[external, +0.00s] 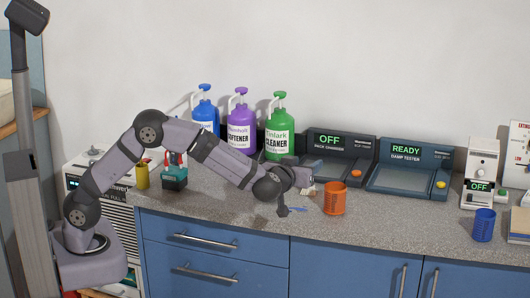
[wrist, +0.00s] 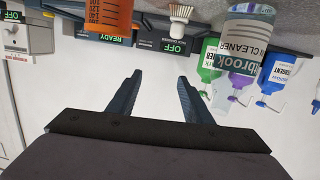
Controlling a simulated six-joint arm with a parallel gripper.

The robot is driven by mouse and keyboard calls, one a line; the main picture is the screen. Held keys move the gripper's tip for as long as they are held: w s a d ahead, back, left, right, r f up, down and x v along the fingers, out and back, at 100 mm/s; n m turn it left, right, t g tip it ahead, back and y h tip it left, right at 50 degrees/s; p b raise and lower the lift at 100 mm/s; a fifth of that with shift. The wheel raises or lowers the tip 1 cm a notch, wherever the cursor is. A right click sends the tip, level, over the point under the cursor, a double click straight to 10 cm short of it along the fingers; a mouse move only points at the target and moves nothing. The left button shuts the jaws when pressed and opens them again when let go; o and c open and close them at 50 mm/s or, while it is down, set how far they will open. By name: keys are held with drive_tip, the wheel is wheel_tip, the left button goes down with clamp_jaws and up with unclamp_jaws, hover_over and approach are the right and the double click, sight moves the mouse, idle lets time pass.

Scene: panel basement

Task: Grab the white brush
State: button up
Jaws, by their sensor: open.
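An orange cup (external: 335,198) stands close to my gripper's right. A clear labelled bottle (wrist: 243,45) is near the brush in the wrist view. Pump bottles (external: 240,125) and panel devices (external: 335,155) line the back.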

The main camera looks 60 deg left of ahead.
drive_tip(key=shift+n+g+y, duration=0.3)
drive_tip(key=shift+g+y, duration=0.1)
drive_tip(key=f, duration=0.5)
drive_tip(key=s+f, duration=0.1)
drive_tip(key=f, duration=0.1)
drive_tip(key=shift+a+f, duration=0.2)
drive_tip(key=shift+f, duration=0.15)
drive_tip(key=shift+a+r+p+x, duration=0.1)
drive_tip(key=shift+p+x, duration=0.25)
drive_tip(key=shift+x, duration=1.1)
drive_tip(key=shift+a+r+p+x, duration=0.15)
drive_tip(key=shift+p+x, duration=0.2)
drive_tip(key=shift+x, duration=1.15)
drive_tip(key=shift+w+a+f, duration=0.2)
drive_tip(key=shift+w+a, duration=0.2)
drive_tip(key=shift+a, duration=0.05)
clamp_jaws()
